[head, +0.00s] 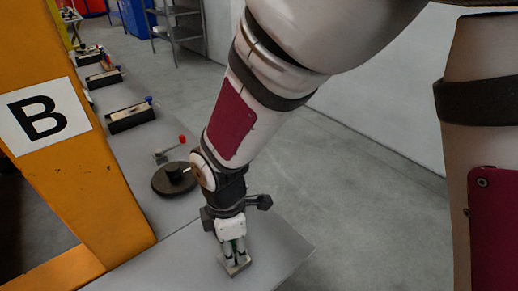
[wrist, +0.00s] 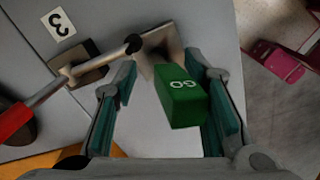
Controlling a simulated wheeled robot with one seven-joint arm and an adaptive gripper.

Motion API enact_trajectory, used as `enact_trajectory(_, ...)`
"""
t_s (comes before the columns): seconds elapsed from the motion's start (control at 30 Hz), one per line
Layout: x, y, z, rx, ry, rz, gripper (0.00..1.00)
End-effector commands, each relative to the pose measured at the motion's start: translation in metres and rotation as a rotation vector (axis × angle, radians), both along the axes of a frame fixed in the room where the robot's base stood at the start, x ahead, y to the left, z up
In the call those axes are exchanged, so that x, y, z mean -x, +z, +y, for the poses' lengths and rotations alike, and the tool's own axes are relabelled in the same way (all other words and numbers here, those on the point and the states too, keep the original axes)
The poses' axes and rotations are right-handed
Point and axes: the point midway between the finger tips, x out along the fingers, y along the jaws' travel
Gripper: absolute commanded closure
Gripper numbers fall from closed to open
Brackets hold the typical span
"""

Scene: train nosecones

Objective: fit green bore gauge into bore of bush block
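The green bore gauge (wrist: 180,98) is a green block marked "GO", standing between my fingers in the wrist view. Its far end meets a tan metal block (wrist: 160,48), which looks like the bush block; the bore is hidden. I cannot tell whether the gauge is seated in it. My gripper (wrist: 170,78) is open around the gauge: a clear gap shows at the left finger, while the right finger is close to it or touching. In the head view my gripper (head: 234,252) is low over the block (head: 236,266) near the bench's end; a little green shows between the fingers.
A dark round base (head: 172,180) stands behind my gripper. Several black trays line the bench further back. The bench's right edge is close.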

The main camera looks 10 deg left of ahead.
Motion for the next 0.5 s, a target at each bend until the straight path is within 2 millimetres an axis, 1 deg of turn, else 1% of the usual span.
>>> enact_trajectory(0.17, -0.001, 0.006, 0.001, -0.004, -0.001, -0.004, 0.62)
enact_trajectory(0.27, -0.002, 0.017, 0.002, -0.006, 0.0, -0.005, 0.62)
enact_trajectory(0.37, -0.002, 0.036, 0.002, -0.008, -0.001, -0.007, 0.62)
enact_trajectory(0.5, -0.002, 0.065, 0.002, -0.008, 0.0, -0.007, 0.62)
